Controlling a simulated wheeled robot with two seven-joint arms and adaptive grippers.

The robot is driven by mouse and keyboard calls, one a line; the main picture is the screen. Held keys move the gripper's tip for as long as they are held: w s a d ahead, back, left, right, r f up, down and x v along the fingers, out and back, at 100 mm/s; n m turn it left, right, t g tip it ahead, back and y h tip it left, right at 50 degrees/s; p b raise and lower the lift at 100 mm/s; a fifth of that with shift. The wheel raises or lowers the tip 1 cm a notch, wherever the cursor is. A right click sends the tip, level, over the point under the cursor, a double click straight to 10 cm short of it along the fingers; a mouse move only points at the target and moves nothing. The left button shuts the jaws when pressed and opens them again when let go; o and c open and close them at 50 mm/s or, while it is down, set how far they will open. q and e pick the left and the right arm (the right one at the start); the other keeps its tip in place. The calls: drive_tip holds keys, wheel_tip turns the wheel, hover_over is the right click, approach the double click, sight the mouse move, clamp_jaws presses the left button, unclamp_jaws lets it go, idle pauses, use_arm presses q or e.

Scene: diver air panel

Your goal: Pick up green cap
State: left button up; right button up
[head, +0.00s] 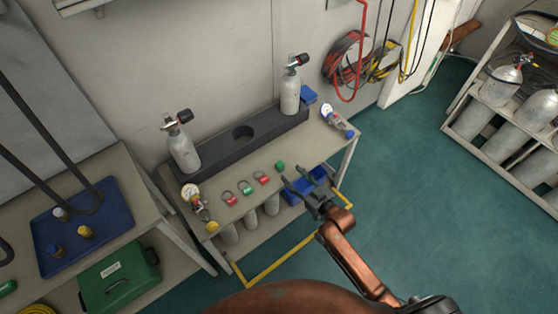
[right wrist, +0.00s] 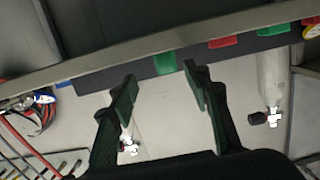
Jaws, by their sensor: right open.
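The green cap (head: 280,165) stands on the grey bench top near its front right, just beyond the row of ringed tags. In the right wrist view the green cap (right wrist: 165,63) shows between and beyond the two fingertips. My right gripper (head: 308,177) is open and empty, at the bench's front edge, to the right of the cap and apart from it. Its dark green-padded fingers also show in the right wrist view (right wrist: 160,72). My left gripper is not in view.
Red tags (head: 231,200) and a green tag (head: 245,187) lie left of the cap. Cylinders stand at a dark block (head: 225,140) behind. A blue bin (head: 300,194) is below.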

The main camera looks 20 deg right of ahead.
sight(282, 168)
drive_tip(key=shift+w+a, duration=0.2)
drive_tip(key=shift+w, duration=0.15)
drive_tip(key=b+x, duration=0.1)
drive_tip(key=x, duration=0.1)
drive_tip(key=shift+w+a+f, duration=0.1)
drive_tip(key=shift+w+a, duration=0.1)
drive_tip(key=x, duration=0.2)
drive_tip(key=b+x, duration=0.1)
drive_tip(key=shift+w+a+f+b, duration=0.1)
drive_tip(key=shift+w+a+b, duration=0.2)
drive_tip(key=shift+a, duration=0.05)
drive_tip(key=shift+w, duration=0.3)
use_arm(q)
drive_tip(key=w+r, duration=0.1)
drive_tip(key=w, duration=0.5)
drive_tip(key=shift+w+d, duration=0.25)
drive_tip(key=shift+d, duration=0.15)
use_arm(e)
drive_tip(key=shift+a, duration=0.1)
drive_tip(key=shift+c, duration=0.6)
drive_tip(key=c, duration=0.7)
